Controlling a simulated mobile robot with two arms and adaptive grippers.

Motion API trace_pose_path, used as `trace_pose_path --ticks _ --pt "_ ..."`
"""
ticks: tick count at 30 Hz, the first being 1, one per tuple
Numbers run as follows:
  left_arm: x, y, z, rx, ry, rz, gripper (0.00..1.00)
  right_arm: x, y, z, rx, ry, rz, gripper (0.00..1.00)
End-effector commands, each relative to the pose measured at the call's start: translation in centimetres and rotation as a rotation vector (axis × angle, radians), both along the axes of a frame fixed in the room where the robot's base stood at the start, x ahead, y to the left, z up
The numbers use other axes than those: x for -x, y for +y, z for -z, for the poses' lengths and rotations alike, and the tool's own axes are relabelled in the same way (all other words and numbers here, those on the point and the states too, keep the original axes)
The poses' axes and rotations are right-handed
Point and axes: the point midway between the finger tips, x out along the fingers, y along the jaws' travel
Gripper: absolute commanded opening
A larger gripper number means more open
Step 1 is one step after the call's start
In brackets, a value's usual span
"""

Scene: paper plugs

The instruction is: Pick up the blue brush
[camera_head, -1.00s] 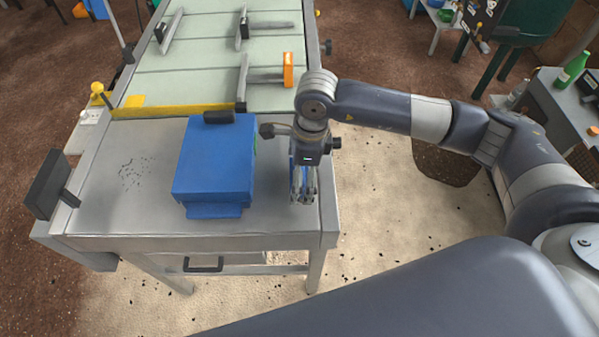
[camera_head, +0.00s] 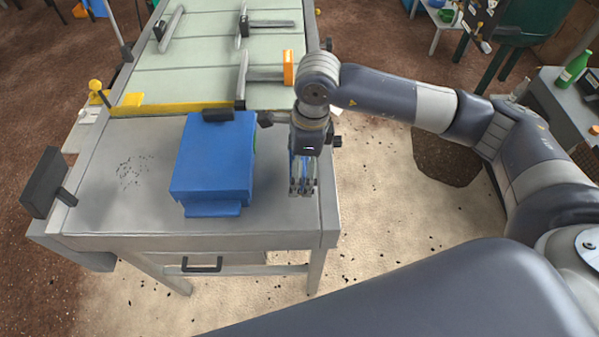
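My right gripper (camera_head: 302,188) points down over the right front part of the grey table (camera_head: 120,210), just right of the blue box. Strips of blue (camera_head: 293,165) show at its fingers, which could be the blue brush. The gripper and wrist hide most of that blue, so I cannot tell whether the fingers are closed on it. No other brush shows clearly. My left gripper is out of view.
A blue box (camera_head: 212,165) stands left of the gripper. Behind it are a yellow strip (camera_head: 170,110) and a pale green surface (camera_head: 200,60) with metal bars and an orange block (camera_head: 289,67). The table's left front is clear apart from dark specks.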

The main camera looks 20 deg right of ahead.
Motion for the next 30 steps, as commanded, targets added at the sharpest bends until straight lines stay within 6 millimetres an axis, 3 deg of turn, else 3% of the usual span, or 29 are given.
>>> trace_pose_path --ticks 2,18,24,30 --pt "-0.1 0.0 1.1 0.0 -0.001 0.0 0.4 -0.1 0.0 -1.0 -0.001 -0.007 -0.002 0.66" --pt "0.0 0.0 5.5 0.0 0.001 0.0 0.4 10.5 8.2 -2.1 -0.002 -0.004 -0.008 0.66" --pt "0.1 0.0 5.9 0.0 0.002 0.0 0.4 12.3 9.5 -2.5 -0.001 -0.002 -0.003 0.66" --pt "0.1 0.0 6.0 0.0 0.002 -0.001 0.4 12.7 9.8 -2.7 0.001 -0.001 0.0 0.66"
